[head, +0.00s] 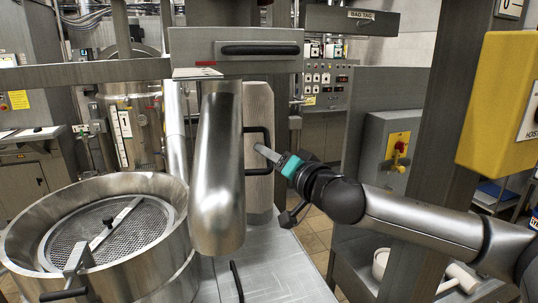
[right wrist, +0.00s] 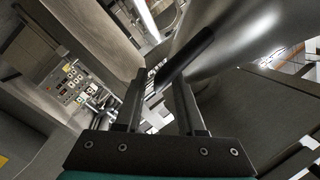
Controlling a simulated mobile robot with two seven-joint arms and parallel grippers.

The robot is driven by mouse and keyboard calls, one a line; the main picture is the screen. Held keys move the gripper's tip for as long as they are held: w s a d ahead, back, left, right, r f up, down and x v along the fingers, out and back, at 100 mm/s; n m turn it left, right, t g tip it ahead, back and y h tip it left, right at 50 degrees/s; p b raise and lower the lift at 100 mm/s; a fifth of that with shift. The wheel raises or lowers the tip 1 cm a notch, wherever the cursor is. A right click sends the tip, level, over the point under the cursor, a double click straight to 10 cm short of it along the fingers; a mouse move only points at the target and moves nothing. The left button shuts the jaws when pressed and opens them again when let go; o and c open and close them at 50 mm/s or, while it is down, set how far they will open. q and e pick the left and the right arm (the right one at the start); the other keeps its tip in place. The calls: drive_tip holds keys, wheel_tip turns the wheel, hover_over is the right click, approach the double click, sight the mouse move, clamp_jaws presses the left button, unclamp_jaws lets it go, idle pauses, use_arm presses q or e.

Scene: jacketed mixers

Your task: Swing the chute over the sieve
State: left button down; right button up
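The chute (head: 217,180) is a shiny steel tube hanging in the middle of the head view, bent near its lower end. It hangs to the right of the sieve (head: 130,245), a round mesh inside a wide steel drum (head: 170,262). A black handle (head: 262,131) stands out on the chute's right side. My right gripper (head: 260,150) reaches in from the right to this handle. In the right wrist view, its two fingers (right wrist: 158,100) are apart, with the black handle (right wrist: 187,58) at their tips; contact is unclear. My left gripper is out of view.
A steel crossbeam (head: 235,50) with a black grip runs above the chute. A grey box with a red switch (head: 397,146) stands behind.

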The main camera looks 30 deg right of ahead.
clamp_jaws()
idle(1.1)
